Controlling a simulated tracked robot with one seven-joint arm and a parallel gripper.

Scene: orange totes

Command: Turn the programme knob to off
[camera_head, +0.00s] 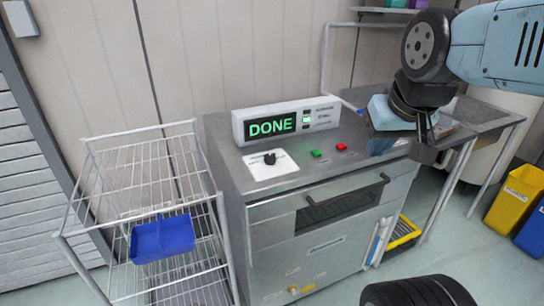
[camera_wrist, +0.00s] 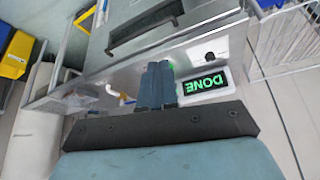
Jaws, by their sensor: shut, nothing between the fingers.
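The programme knob (camera_head: 270,158) is a small black dial on a white plate, on top of the steel machine (camera_head: 225,150) at its left end. It also shows as a dark dot on its pale plate in the wrist view (camera_wrist: 209,57). I cannot read its setting. My gripper (camera_head: 426,138) is over the machine's right end, well right of the knob and apart from it. In the wrist view its dark fingers (camera_wrist: 157,66) are together and empty. The display (camera_head: 271,126) behind the knob reads DONE in green.
A green button (camera_head: 316,153) and a red button (camera_head: 341,147) lie between knob and gripper. A wire rack (camera_head: 135,134) with a blue bin (camera_head: 162,238) stands left. A steel side table (camera_head: 490,122) is at right. The machine top between gripper and knob is mostly clear.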

